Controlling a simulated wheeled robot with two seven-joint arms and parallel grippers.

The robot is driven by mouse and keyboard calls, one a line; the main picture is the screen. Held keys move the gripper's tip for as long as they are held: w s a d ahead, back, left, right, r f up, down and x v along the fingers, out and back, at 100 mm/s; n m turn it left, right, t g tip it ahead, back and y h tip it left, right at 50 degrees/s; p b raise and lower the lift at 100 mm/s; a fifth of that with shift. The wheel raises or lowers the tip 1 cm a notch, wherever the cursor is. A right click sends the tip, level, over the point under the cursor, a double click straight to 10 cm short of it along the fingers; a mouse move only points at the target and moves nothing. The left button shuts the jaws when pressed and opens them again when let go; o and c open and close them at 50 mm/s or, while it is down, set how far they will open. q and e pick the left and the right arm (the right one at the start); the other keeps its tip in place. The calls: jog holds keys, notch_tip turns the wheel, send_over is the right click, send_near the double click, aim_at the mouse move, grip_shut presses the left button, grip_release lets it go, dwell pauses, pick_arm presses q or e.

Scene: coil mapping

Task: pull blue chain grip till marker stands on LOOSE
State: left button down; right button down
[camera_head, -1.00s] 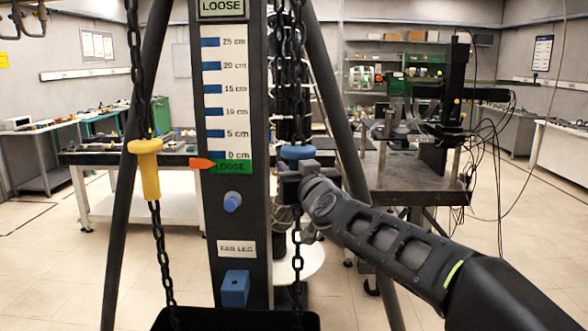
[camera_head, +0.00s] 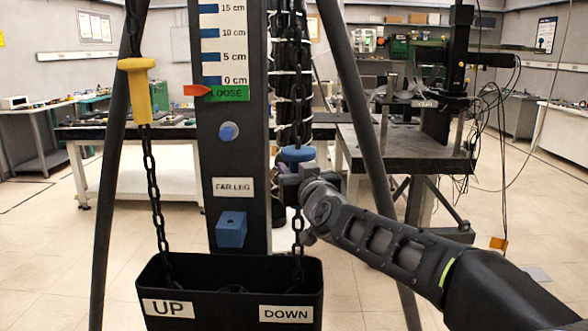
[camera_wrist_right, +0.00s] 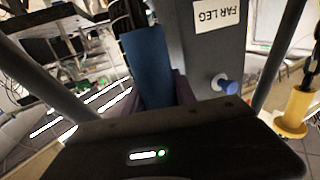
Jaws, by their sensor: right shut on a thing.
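The blue chain grip (camera_head: 297,154) hangs on the right-hand chain, beside the dark column. My right gripper (camera_head: 296,180) is shut around it, just below its flared top. In the right wrist view the blue grip (camera_wrist_right: 148,68) stands between the fingers. The orange marker (camera_head: 197,90) points at the upper part of the green LOOSE band (camera_head: 230,94), just under the 0 cm mark. The yellow chain grip (camera_head: 137,92) hangs on the left-hand chain. My left gripper is not in view.
A black bin (camera_head: 232,277) labelled UP and DOWN stands below, with the chains running down into it. A blue knob (camera_head: 228,131) and a blue block (camera_head: 231,229) sit on the column (camera_head: 204,160). Dark frame legs flank it. A workbench (camera_head: 408,150) stands behind right.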

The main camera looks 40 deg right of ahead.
jog(key=shift+f, duration=0.1)
jog(key=c, duration=1)
grip_release()
jog(key=shift+s, duration=0.1)
jog(key=v, duration=0.7)
jog(key=shift+s+b, duration=0.3)
jog(key=shift+a, duration=0.1)
